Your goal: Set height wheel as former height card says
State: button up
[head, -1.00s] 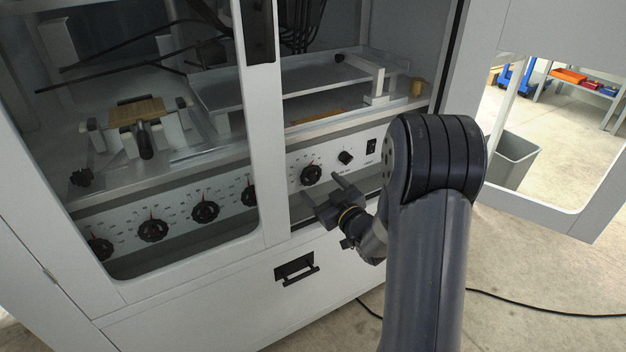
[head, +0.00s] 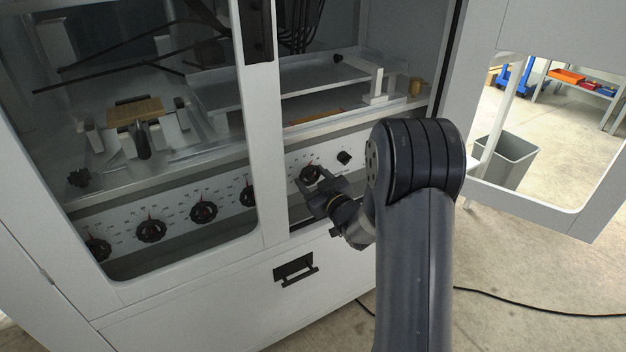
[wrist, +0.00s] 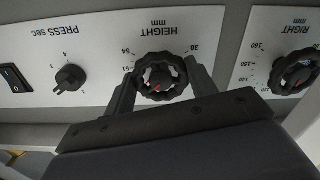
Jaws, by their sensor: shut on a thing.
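The black, scalloped height wheel (head: 311,174) is on the white panel at the right end of the row of wheels. In the wrist view the height wheel (wrist: 160,78) shows upside down under the label HEIGHT mm, with a small red mark near its hub. My gripper (head: 315,186) is at this wheel. In the wrist view my gripper (wrist: 161,88) has one finger on each side of the wheel and is shut on it. The exact setting is not readable. No height card can be made out.
A small PRESS sec knob (wrist: 70,78) and a black rocker switch (wrist: 15,77) are beside the wheel. The RIGHT mm wheel (wrist: 296,72) is on its other side. A door-frame post (head: 262,130) stands close left of my gripper.

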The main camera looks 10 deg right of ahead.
jog(key=c, duration=0.4)
jog(key=shift+o, duration=0.2)
jog(key=shift+m+b, duration=0.35)
jog(key=shift+m, duration=1.45)
jog(key=o, duration=1)
jog(key=shift+c, duration=0.2)
jog(key=p+v, duration=0.1)
jog(key=v, duration=0.9)
jog(key=shift+s, duration=0.4)
